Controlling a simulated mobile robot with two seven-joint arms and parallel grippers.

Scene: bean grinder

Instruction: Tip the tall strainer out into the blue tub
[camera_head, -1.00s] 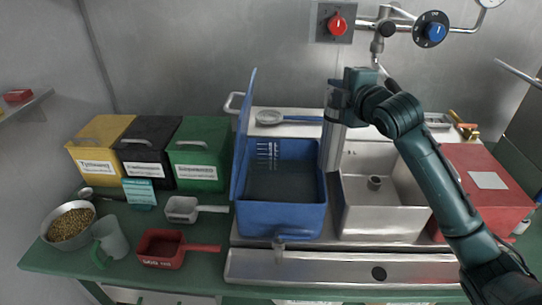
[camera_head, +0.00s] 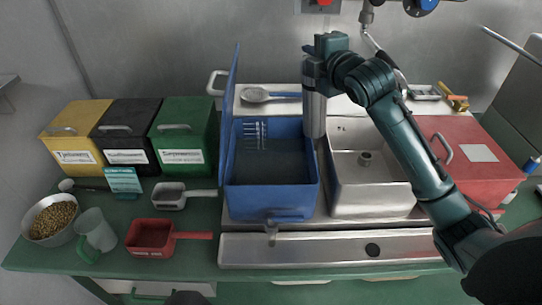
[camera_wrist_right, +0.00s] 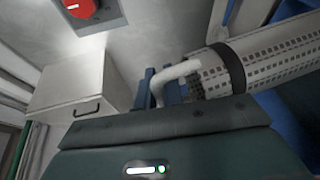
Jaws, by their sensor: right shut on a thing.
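The tall strainer (camera_head: 314,113) is a grey metal cylinder. It hangs upright by the back right corner of the blue tub (camera_head: 271,200), between the tub and the steel sink. My right gripper (camera_head: 310,77) is shut on it near its top. In the right wrist view the strainer (camera_wrist_right: 265,62) shows a perforated wall, a dark band and a pale bent handle (camera_wrist_right: 178,72) by my fingers. The tub is open, with its lid standing up on the left and a dark grey inside. The strainer's contents are hidden. My left gripper is not in view.
The steel sink (camera_head: 372,205) stands right of the tub, then a red box (camera_head: 465,185). Yellow, black and green bins (camera_head: 182,135) stand at left. A red scoop (camera_head: 150,238), a jug (camera_head: 98,228) and a bowl of beans (camera_head: 50,220) are on the green counter.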

